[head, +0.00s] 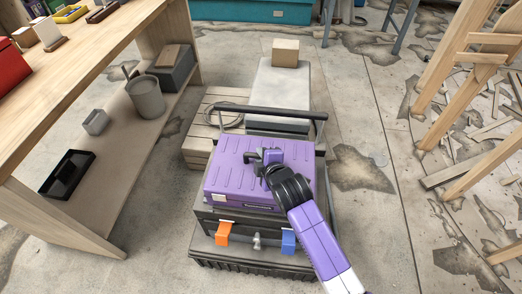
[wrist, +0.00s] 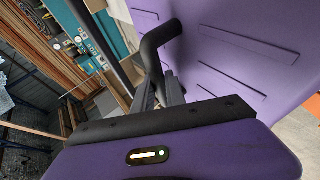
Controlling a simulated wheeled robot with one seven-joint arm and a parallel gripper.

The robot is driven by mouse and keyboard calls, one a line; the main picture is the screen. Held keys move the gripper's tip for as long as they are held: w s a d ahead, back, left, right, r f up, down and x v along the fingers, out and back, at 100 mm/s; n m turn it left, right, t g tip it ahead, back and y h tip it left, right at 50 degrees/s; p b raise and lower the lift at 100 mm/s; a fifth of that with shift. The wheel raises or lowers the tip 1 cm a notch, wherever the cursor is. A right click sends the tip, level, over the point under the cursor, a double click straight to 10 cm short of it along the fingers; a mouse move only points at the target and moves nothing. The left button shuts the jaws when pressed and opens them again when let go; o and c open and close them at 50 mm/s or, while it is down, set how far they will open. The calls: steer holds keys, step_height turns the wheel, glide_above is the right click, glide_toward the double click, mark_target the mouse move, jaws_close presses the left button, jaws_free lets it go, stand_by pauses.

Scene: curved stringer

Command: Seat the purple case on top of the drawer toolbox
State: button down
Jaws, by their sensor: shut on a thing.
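The purple case (head: 228,170) lies flat, lid up, over the drawer toolbox (head: 205,218), a dark box with an orange and a blue latch at its front. The case covers most of the toolbox top. Whether its underside touches the toolbox I cannot tell. My gripper (head: 266,157) is over the middle of the case. In the wrist view my gripper (wrist: 162,88) is shut on the case's dark, bent handle (wrist: 160,42). The purple case surface (wrist: 240,50) fills the right of that view.
A black pull bar (head: 268,112) stands behind the case. Behind it are a grey-topped box (head: 275,85) with a small carton (head: 285,53) and a wooden pallet (head: 197,150) with coiled cable. A wooden bench (head: 110,45) is at left, timber frames (head: 455,75) at right.

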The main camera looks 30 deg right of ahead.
steer(key=shift+w+f, duration=0.15)
steer(key=shift+f, duration=0.6)
steer(key=c, duration=1.4)
jaws_free()
steer(key=shift+f, duration=0.25)
steer(key=shift+o, duration=0.2)
steer(key=shift+s, duration=0.2)
steer(key=p+v, duration=0.1)
steer(key=v, duration=1.1)
